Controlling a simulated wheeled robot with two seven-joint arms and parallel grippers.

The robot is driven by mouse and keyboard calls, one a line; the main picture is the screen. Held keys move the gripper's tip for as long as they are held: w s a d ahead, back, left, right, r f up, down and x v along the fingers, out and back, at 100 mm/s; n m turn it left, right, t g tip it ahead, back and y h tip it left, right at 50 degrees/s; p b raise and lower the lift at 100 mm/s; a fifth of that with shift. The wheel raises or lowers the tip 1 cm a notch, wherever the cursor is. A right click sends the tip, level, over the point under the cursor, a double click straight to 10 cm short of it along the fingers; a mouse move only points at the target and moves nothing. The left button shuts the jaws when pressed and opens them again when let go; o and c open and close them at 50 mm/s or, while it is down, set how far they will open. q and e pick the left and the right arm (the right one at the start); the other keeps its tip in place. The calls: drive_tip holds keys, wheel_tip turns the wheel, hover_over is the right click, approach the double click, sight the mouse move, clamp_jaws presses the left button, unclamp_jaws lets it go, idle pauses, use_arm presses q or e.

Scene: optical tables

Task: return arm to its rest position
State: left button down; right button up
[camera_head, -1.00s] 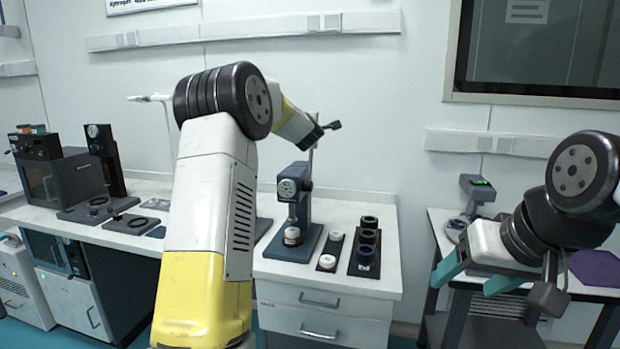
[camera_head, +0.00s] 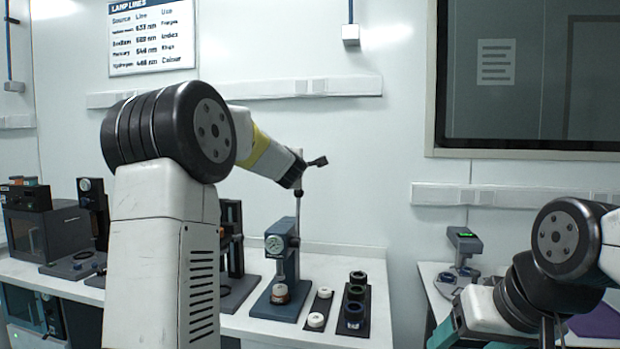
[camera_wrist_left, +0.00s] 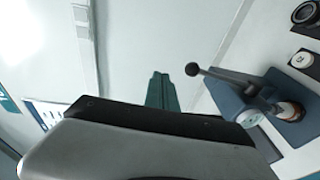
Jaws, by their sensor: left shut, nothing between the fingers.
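My left arm rises in the head view, with a white upper link (camera_head: 165,255), a thick black elbow (camera_head: 170,130) and a white and yellow forearm (camera_head: 255,145) reaching away to the right. Its gripper fingers are hidden there. In the left wrist view the teal left gripper (camera_wrist_left: 160,92) is shut and empty, with pale wall behind it. My right gripper (camera_head: 470,338) is at the bottom right of the head view, partly cut off. Its teal fingers are apart, and I see nothing between them.
A blue press with a dial (camera_head: 284,262) stands on the white bench below the left forearm; its ball-ended lever (camera_wrist_left: 225,74) shows in the left wrist view. Dark ring holders (camera_head: 354,302) stand to its right. A small instrument (camera_head: 462,245) is on the right table.

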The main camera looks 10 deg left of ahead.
use_arm(q)
drive_tip(key=shift+s+r, duration=0.25)
drive_tip(key=shift+s, duration=0.15)
